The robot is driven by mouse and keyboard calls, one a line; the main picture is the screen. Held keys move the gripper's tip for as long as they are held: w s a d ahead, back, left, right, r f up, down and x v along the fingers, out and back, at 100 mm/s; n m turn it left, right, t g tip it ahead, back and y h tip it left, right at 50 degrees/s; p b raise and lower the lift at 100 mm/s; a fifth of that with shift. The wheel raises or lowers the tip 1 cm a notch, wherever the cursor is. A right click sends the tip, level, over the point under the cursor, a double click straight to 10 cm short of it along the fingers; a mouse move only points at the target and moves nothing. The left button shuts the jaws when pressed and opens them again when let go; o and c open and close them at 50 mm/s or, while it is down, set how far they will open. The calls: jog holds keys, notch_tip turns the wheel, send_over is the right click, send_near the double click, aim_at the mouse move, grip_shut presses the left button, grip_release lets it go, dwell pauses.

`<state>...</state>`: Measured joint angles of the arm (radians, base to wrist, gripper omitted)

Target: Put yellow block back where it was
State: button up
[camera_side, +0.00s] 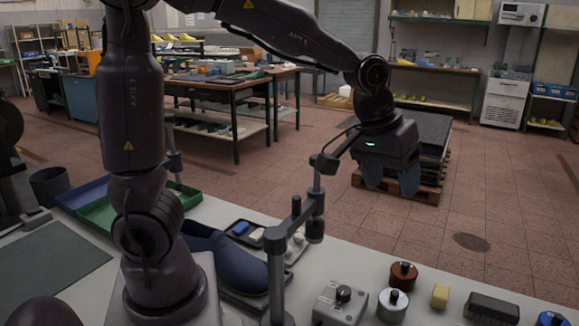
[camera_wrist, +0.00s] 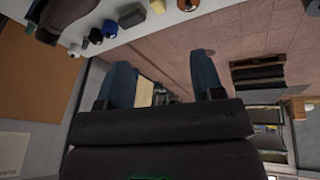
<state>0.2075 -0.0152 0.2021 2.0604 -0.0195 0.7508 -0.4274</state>
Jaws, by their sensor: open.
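The yellow block (camera_side: 440,296) stands upright on the pale worktop at the lower right of the side view, between a brown round piece and a dark brush-like block. A small yellowish piece at the top of the wrist view (camera_wrist: 157,6) looks like the same block. My gripper (camera_side: 391,184) is raised beyond the worktop's far edge, over the floor side, well above and apart from the block. Its two blue fingers are spread, with nothing between them; they also show in the wrist view (camera_wrist: 163,80).
A dark tray (camera_side: 292,258) holds a blue block (camera_side: 240,228) and pale pieces. A grey post with a jointed arm (camera_side: 277,270) stands in front of it. A knobbed grey box (camera_side: 340,304), silver cylinder (camera_side: 392,305), brown piece (camera_side: 403,274) and dark block (camera_side: 491,308) line the worktop.

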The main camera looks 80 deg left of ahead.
jog(key=s+r+m+t, duration=0.1)
jog(key=s+r+m, duration=0.2)
jog(key=s, duration=1.3)
jog(key=shift+s+a+r+m+t, duration=0.2)
jog(key=shift+m+t, duration=0.1)
jog(key=shift+m, duration=0.7)
